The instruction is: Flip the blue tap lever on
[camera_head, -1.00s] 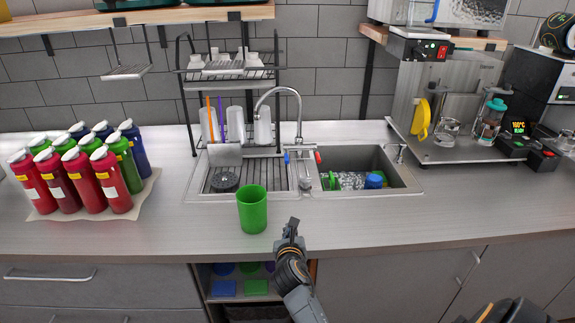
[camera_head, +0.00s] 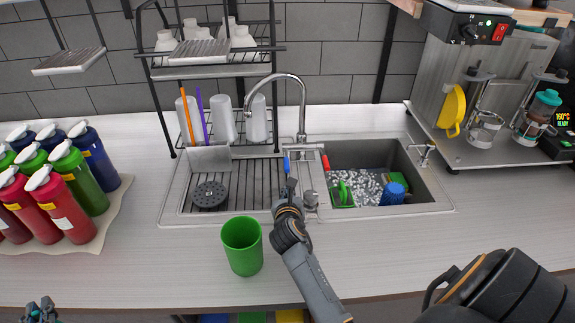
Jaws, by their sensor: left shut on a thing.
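The blue tap lever (camera_head: 286,164) stands upright left of the tap's base, between the two sink sections. The tap (camera_head: 302,110) has a tall curved chrome spout. No water shows at its mouth. A red lever (camera_head: 325,162) sits right of the base.
A dish rack (camera_head: 212,70) stands behind the sink. Red, green and blue bottles (camera_head: 62,203) stand at left.

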